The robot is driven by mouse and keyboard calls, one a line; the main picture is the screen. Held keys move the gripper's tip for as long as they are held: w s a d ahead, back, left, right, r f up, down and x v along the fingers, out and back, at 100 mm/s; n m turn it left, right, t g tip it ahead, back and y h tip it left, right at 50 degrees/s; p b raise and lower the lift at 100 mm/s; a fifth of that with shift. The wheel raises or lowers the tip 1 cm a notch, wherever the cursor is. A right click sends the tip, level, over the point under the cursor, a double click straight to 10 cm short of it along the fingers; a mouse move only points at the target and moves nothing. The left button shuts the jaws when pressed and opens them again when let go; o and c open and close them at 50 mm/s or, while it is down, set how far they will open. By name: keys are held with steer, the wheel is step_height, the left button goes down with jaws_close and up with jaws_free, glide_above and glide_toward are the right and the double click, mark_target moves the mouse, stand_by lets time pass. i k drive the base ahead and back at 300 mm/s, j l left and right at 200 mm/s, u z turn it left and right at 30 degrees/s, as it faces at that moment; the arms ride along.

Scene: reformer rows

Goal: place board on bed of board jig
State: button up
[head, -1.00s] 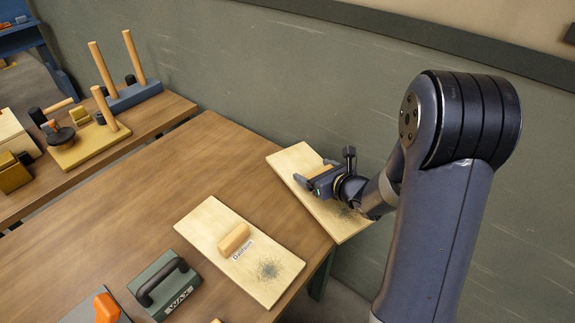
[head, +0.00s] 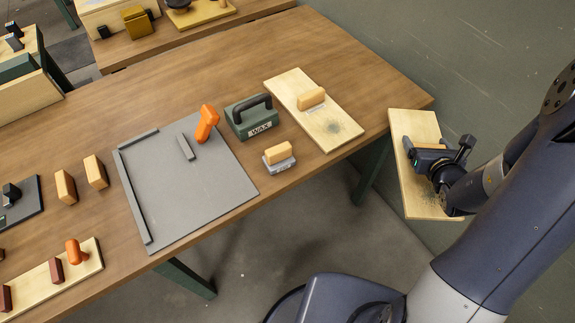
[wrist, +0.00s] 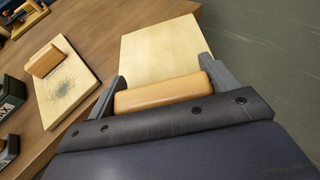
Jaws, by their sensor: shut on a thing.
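My gripper (head: 428,148) is shut on the wooden handle block of a pale board (head: 411,188), at the right of the head view. The board is held at the table's right end, mostly beyond the edge. In the wrist view the tan handle block (wrist: 158,94) sits between the two fingers, and the pale board (wrist: 160,50) extends beyond it. The board jig (head: 185,205) is a grey plate on the table, with a raised strip along its left side, a small grey bar and an orange handle (head: 207,122). Its bed is otherwise bare.
A second pale board (head: 290,88) with a handle block and dark speckled patch lies near the table's right end. Between it and the jig are a green WAX block (head: 250,117) and a small grey-based block (head: 279,158). Two tan blocks (head: 65,187) stand left of the jig.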

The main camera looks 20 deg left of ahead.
mark_target(164, 182)
steer(key=k+j+z, duration=0.1)
steer(key=k+j, duration=0.9)
steer(key=k, duration=0.15)
steer(key=j, duration=0.25)
steer(key=k+j+z, duration=0.1)
steer(key=j, duration=0.15)
steer(key=i+j, duration=0.1)
steer(key=j, duration=0.2)
steer(key=i+j, duration=0.1)
steer(key=j, duration=0.15)
